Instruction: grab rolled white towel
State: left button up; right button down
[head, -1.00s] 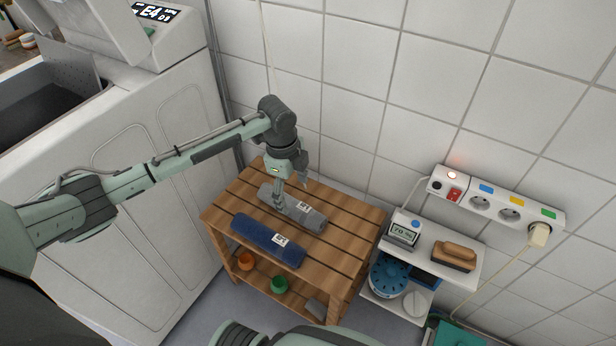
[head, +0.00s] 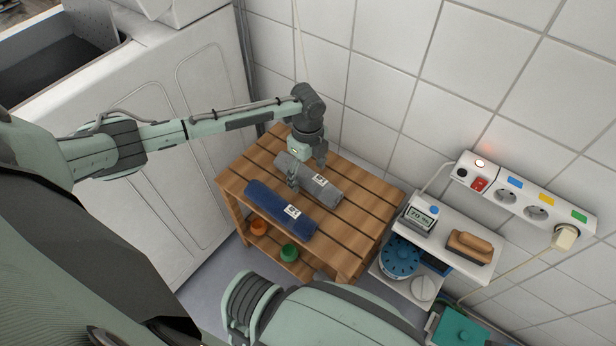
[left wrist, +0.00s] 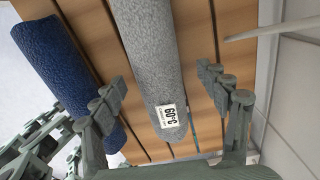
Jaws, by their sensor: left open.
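No plainly white rolled towel shows. A rolled grey towel (head: 325,188) with a white label lies on the slatted wooden table (head: 367,217). A rolled blue towel (head: 268,203), also labelled, lies in front of it. My left gripper (head: 307,168) is open above the grey towel, one finger on each side of the roll. In the left wrist view, the grey towel (left wrist: 148,52) runs between the open fingers of my left gripper (left wrist: 161,80), with gaps on both sides. The blue towel (left wrist: 58,65) is left of it. My right gripper is out of view.
A white machine (head: 130,85) stands left of the table, and a tiled wall behind. To the right are a small white shelf (head: 455,262) with a brush (head: 470,246) and a display (head: 421,215), and a power strip (head: 525,205). Pots sit on the table's lower shelf.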

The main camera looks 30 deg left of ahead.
pick_arm(q)
jog(key=c, duration=1.3)
jog(key=shift+r, duration=0.15)
jog(key=shift+c, duration=0.2)
